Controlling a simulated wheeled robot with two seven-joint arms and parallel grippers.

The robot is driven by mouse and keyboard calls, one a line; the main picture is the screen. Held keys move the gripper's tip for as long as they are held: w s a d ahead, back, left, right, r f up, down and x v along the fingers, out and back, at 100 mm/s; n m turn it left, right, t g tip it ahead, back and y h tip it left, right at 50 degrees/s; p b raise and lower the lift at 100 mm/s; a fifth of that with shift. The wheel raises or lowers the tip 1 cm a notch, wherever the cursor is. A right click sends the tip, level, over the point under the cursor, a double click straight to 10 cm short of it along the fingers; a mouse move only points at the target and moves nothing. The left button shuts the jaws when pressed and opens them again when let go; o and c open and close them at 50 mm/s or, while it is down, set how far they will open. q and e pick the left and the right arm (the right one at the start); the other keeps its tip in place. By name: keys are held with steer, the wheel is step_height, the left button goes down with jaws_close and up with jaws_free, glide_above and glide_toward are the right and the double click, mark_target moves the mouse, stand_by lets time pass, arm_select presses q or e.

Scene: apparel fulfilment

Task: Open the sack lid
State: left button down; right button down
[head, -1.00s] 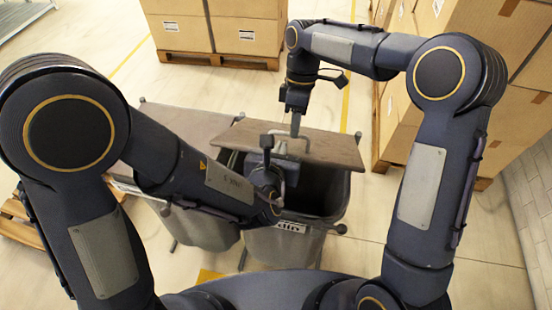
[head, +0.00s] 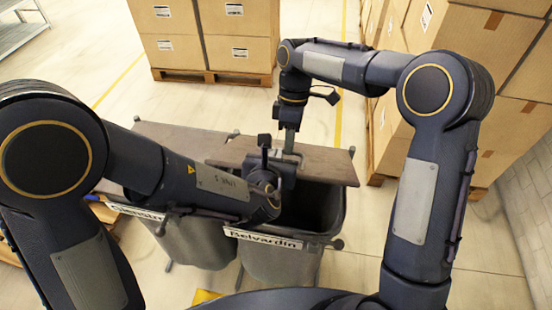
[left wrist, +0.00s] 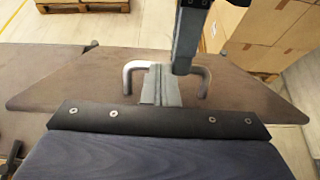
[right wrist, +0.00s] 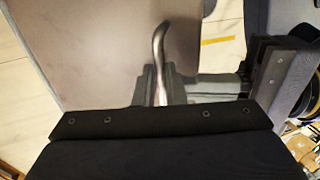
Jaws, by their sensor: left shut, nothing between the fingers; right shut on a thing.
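A U-shaped metal handle (left wrist: 203,83) stands on the lid. My right gripper (right wrist: 161,85) is shut on one part of the handle, its arm reaching down from above. My left gripper (left wrist: 160,85) is shut and empty, close in front of the handle; I cannot tell whether it touches the lid.
A second grey sack (head: 200,243) with a closed brown lid (head: 165,140) stands beside it on the left. Stacked cartons (head: 240,55) on a pallet stand behind, and more cartons (head: 505,110) stand at the right. Floor between them is clear.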

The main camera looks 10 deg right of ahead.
steer(key=c, duration=1.8)
jaws_free()
steer(key=shift+w+d+f, duration=0.35)
steer(key=shift+w, duration=0.1)
steer(key=shift+o, duration=1.1)
steer(key=shift+w+f, duration=0.1)
steer(key=shift+w, duration=0.15)
steer(key=shift+o, duration=0.5)
steer(key=shift+s+a, duration=0.1)
